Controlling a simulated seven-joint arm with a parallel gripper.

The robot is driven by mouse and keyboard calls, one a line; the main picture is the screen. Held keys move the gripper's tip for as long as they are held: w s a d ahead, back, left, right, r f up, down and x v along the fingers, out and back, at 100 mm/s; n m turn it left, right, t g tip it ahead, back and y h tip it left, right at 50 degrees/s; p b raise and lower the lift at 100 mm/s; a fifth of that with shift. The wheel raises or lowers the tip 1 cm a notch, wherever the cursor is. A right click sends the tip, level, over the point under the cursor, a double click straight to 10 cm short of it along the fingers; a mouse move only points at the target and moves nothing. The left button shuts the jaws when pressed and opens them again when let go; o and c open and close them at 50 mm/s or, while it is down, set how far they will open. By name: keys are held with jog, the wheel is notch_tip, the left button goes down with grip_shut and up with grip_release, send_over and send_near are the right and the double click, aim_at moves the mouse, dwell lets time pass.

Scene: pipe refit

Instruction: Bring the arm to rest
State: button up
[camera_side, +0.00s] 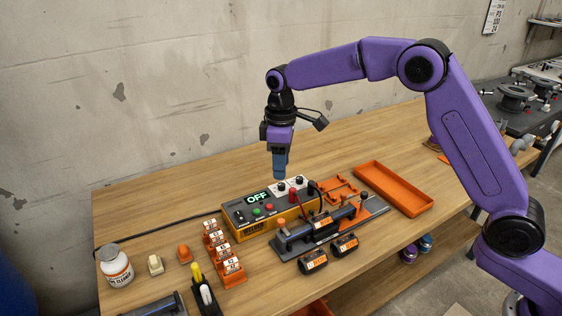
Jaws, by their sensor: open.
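My gripper (280,172) hangs pointing down above the back right part of the yellow and dark control box, over its white knob panel. Its blue fingers look apart from the box and empty, though this view hardly shows the gap between them. My purple arm reaches in from the right and bends over at the top. The control box (250,227) has a lit display (257,197) reading OFF, with a green and a red button below it.
A grey fixture (290,243) with a dark pipe part stands before the box. Black couplings (314,261) lie in front. An empty orange tray (394,188) is at right. The back table is clear.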

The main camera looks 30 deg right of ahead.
jog(key=s+d+r+n, duration=0.1)
jog(key=s+d, duration=0.1)
jog(key=s, duration=0.7)
jog(key=s+d+r, duration=0.2)
jog(key=s+d, duration=0.1)
jog(key=s, duration=0.7)
jog(key=s+d+r+n, duration=0.1)
jog(key=s+d, duration=0.1)
jog(key=s, duration=0.7)
jog(key=s+d+f, duration=0.2)
jog(key=s+d, duration=0.6)
jog(key=s, duration=0.3)
jog(key=shift+s+d+f, duration=0.15)
jog(key=shift+d+f, duration=0.05)
jog(key=shift+f, duration=0.05)
